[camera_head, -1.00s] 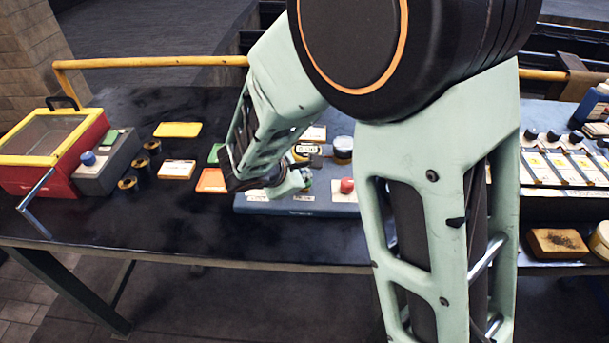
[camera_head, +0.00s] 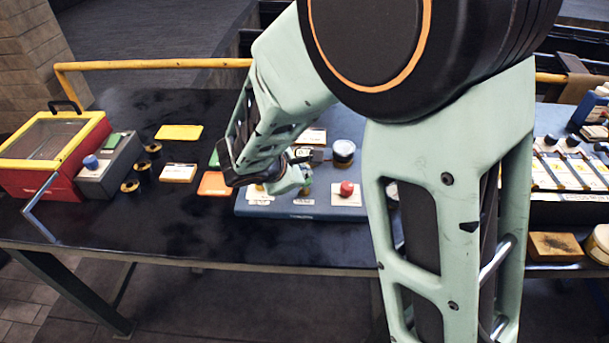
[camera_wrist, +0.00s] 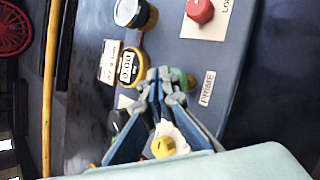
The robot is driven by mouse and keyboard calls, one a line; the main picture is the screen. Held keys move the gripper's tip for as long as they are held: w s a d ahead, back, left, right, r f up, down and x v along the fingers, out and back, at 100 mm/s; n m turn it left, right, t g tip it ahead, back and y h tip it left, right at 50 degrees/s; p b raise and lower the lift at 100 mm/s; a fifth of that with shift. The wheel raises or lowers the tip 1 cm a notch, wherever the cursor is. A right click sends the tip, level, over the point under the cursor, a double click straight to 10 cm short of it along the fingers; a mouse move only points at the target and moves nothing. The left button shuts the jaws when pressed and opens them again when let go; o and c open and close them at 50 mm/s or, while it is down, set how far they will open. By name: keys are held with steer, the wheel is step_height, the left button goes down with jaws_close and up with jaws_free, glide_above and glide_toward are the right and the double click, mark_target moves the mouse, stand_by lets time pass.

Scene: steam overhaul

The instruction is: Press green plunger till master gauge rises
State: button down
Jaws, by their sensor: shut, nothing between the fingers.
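My gripper (camera_wrist: 160,82) is shut and empty above the blue panel (camera_wrist: 232,75). In the wrist view its fingertips partly hide the green plunger (camera_wrist: 191,82), which lies by the PRIME label (camera_wrist: 207,86). I cannot tell whether they touch. A yellow-rimmed gauge (camera_wrist: 129,67) with a digital display is left of the fingertips; its digits are too small to read surely.
A red knob (camera_head: 347,188) on a white plate is right of my gripper. A yellow knob (camera_wrist: 163,147) shows between the finger linkages. A red box (camera_head: 40,180) stands at the left.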

steer(key=shift+r, duration=0.3)
steer(key=shift+r+p, duration=1.9)
steer(key=shift+r, duration=0.7)
steer(key=shift+f, duration=0.1)
